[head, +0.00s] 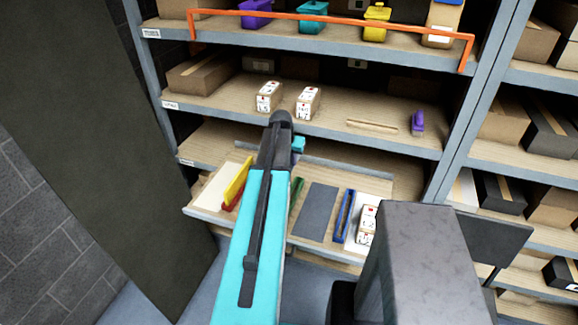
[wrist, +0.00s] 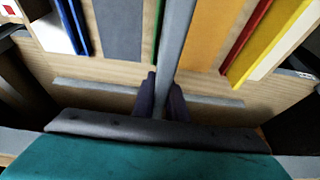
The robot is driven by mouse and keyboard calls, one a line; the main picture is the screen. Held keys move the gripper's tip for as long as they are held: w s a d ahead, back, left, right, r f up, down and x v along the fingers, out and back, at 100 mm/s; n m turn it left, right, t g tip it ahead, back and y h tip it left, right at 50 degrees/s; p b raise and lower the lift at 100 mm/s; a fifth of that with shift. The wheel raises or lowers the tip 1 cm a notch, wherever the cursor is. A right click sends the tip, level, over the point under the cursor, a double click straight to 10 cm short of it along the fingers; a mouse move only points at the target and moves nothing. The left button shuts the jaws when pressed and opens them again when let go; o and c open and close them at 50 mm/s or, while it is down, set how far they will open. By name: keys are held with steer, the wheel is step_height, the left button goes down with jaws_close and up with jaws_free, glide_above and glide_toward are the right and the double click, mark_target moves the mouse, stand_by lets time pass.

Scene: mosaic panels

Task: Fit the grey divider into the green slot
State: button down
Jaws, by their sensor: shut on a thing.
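The grey divider (wrist: 176,45) is a thin upright plate seen nearly edge-on in the wrist view. My gripper (wrist: 164,98) is shut on its near end. The green slot (wrist: 157,28) shows as a narrow strip just left of the divider, partly hidden by it; I cannot tell whether they touch. In the head view the green slot (head: 296,190) lies on the pull-out tray (head: 205,212), right of my teal arm. My arm hides the gripper's fingers and the divider there.
An orange panel (wrist: 200,35) lies beside the divider. A shelf with two boxes (head: 308,102) overhangs behind.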

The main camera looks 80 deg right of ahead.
steer(key=shift+a, duration=0.15)
steer(key=shift+s+f+b, duration=0.2)
steer(key=shift+f+b, duration=1.55)
steer(key=shift+f, duration=1.1)
stand_by(0.8)
step_height(320, 180, down, 7)
steer(key=b, duration=0.4)
stand_by(3.5)
